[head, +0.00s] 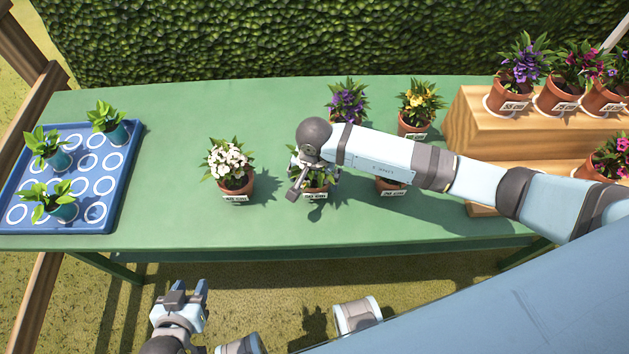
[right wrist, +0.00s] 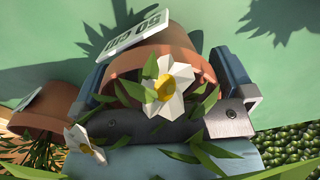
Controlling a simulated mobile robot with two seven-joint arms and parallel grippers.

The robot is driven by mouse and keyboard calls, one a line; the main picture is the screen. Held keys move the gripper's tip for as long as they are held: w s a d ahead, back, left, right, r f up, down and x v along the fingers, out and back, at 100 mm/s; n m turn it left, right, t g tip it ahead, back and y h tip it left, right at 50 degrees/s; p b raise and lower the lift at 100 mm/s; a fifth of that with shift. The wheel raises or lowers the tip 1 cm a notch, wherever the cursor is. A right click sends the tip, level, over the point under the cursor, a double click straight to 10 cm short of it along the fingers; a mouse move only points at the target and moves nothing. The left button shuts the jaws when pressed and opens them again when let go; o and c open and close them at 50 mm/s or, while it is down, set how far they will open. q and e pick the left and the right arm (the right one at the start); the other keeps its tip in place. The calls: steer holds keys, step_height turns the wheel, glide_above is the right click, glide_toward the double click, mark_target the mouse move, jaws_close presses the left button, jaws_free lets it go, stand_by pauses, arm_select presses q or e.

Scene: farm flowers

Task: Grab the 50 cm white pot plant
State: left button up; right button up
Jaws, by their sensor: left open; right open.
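A terracotta pot (head: 316,191) with a white label stands on the green table under my right gripper (head: 305,180). Its plant is mostly hidden by the gripper in the head view. In the right wrist view this pot (right wrist: 180,50) carries a label that seems to read 50 cm, upside down, and a white flower (right wrist: 170,88) with a yellow centre. My right gripper's fingers are open, one on each side of the pot; whether they touch it I cannot tell. My left gripper (head: 187,290) is open and empty, low in front of the table.
A white-flowered pot (head: 236,184) stands to the left, and another pot (head: 389,187) close on the right, partly under my arm. Purple (head: 348,102) and yellow (head: 419,103) flower pots stand behind. A blue tray (head: 105,212) with seedlings is far left; a wooden stand (head: 480,120) holds more pots.

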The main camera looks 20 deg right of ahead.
steer(key=shift+c, duration=0.5)
steer(key=c, duration=0.7)
steer(key=shift+c, duration=0.4)
steer(key=shift+r, duration=0.2)
